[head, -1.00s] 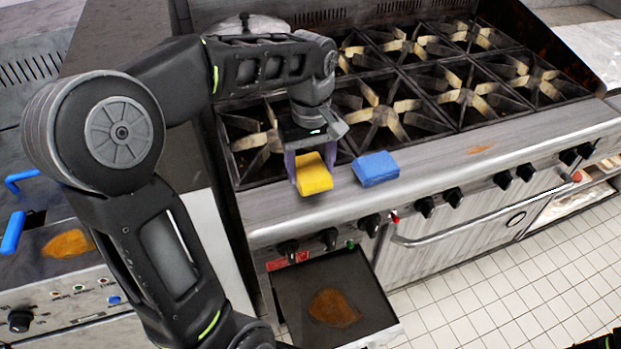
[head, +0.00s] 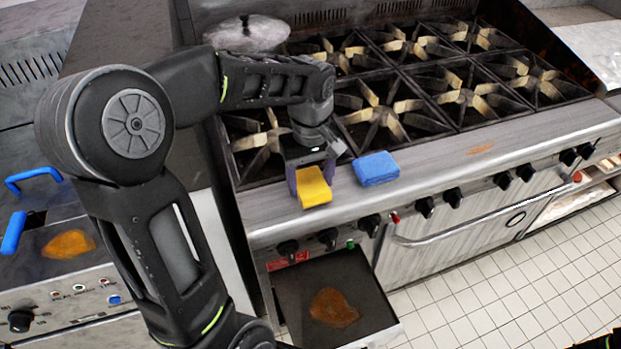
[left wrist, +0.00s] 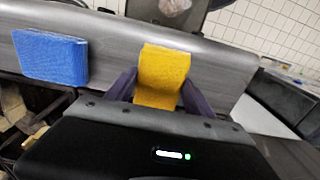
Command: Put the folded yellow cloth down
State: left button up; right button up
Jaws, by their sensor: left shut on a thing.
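The folded yellow cloth (head: 313,188) is at the steel front ledge (head: 440,167) of the stove, on its left part. My left gripper (head: 307,180) points down and is shut on the cloth. In the left wrist view the yellow cloth (left wrist: 162,77) sits between the two purple fingers of my left gripper (left wrist: 158,90), with the ledge behind it. I cannot tell whether its underside touches the ledge. A folded blue cloth (head: 376,168) lies on the ledge just right of it, apart from it; it also shows in the left wrist view (left wrist: 50,57). My right gripper is not seen.
Several burners with black grates (head: 468,97) fill the stovetop behind the ledge. A round lid (head: 247,33) stands at the back left. Below the ledge are knobs and an open drawer (head: 335,300) with a brown stain.

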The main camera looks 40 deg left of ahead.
aim_at(311, 183)
pick_arm(q)
jog(key=o, duration=1.2)
jog(key=shift+f, duration=0.1)
jog(key=shift+r, duration=0.65)
notch_tip(311, 183, up, 11)
jog(key=shift+r+p, duration=0.1)
jog(key=shift+p, duration=0.6)
